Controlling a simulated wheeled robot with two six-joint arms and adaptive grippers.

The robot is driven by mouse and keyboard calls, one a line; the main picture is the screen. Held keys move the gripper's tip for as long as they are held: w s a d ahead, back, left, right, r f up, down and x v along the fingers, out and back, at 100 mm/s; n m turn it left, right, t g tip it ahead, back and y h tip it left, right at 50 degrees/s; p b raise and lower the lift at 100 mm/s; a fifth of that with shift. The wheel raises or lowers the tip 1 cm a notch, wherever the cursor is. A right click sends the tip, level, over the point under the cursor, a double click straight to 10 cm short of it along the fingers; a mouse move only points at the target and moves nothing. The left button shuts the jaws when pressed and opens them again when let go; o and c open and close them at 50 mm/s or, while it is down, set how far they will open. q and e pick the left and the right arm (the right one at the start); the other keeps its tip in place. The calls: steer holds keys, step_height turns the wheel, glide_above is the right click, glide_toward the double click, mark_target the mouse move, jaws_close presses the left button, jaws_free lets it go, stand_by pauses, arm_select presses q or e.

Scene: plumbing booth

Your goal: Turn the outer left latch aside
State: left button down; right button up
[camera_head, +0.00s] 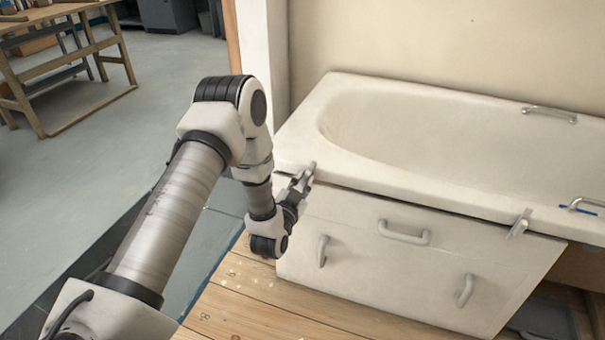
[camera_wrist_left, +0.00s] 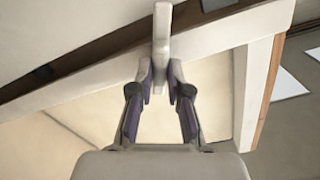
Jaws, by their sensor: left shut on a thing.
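The outer left latch is a small pale bar at the top left of the bath panel (camera_head: 350,270), just under the tub rim. In the head view it (camera_head: 310,170) is partly hidden by my left gripper (camera_head: 299,188). In the left wrist view the latch (camera_wrist_left: 162,40) stands upright in the picture, crossing the pale edge. The two fingers of my left gripper (camera_wrist_left: 161,78) close on its lower end from both sides. A similar latch (camera_head: 519,223) sits at the panel's right end, tilted across the rim. My right gripper is not in view.
The white bathtub (camera_head: 365,165) stands against the wall behind the panel. The panel carries three handles, one at the top middle (camera_head: 404,233). A wooden workbench (camera_head: 70,60) stands far left. The grey floor between is clear.

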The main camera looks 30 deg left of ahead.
arm_select(q)
steer(key=m+p, duration=0.8)
steer(key=shift+d+r, duration=0.1)
steer(key=shift+d, duration=0.05)
steer(key=m+p, duration=0.2)
steer(key=m, duration=0.1)
steer(key=shift+f+m+p, duration=0.3)
steer(key=shift+m+p, duration=0.45)
steer(key=shift+m, duration=0.15)
steer(key=c, duration=1.1)
jaws_free()
steer(key=shift+f, duration=0.1)
steer(key=v, duration=0.7)
steer(key=shift+s+d, duration=0.1)
steer(key=shift+s, duration=0.1)
